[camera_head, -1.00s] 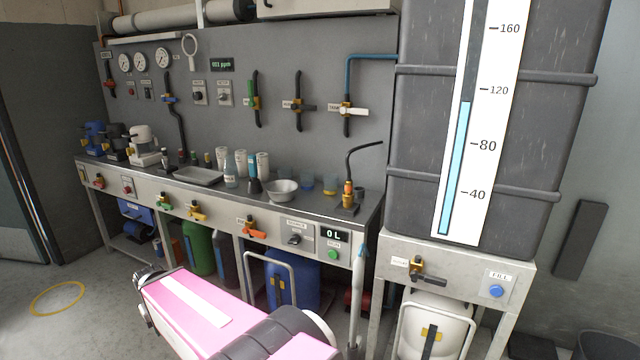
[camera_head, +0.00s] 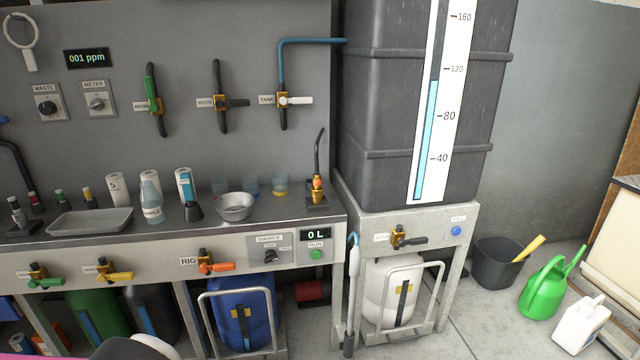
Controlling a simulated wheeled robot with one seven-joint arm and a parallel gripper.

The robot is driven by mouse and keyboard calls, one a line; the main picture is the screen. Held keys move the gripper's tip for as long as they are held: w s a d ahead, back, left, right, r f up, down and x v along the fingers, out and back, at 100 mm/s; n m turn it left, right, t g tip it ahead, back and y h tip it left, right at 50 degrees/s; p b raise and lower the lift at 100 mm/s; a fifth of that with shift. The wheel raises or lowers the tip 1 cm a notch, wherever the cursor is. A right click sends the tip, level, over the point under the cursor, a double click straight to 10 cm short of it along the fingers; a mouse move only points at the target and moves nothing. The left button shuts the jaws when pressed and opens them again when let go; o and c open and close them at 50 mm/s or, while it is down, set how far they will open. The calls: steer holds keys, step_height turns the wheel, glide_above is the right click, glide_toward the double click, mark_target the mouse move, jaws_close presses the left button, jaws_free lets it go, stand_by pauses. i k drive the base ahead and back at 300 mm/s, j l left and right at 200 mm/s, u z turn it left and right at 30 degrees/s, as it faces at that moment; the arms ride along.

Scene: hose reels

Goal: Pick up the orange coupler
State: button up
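No part is clearly labelled as the orange coupler. A small orange fitting (camera_head: 317,184) sits upright on a brass-coloured base at the right end of the bench, with a thin black curved spout beside it. An orange-handled valve (camera_head: 215,266) is on the bench front by the "RIG" label. I cannot tell whether either is the coupler. Only a bit of my own arm shows at the bottom left edge; my gripper is out of view.
The bench (camera_head: 265,219) holds a steel bowl (camera_head: 234,208), a tray (camera_head: 90,222), bottles and cups. A large grey tank (camera_head: 385,110) stands to the right. A black bucket (camera_head: 497,268), green watering can (camera_head: 545,290) and white jug (camera_head: 580,325) stand on the floor at right.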

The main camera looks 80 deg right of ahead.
mark_target(317, 180)
steer(key=z, duration=0.4)
steer(key=i+j+z, duration=0.1)
steer(key=z, duration=0.3)
steer(key=j+z, duration=0.1)
steer(key=z, duration=0.3)
steer(key=i+j+z, duration=0.1)
steer(key=z, duration=0.35)
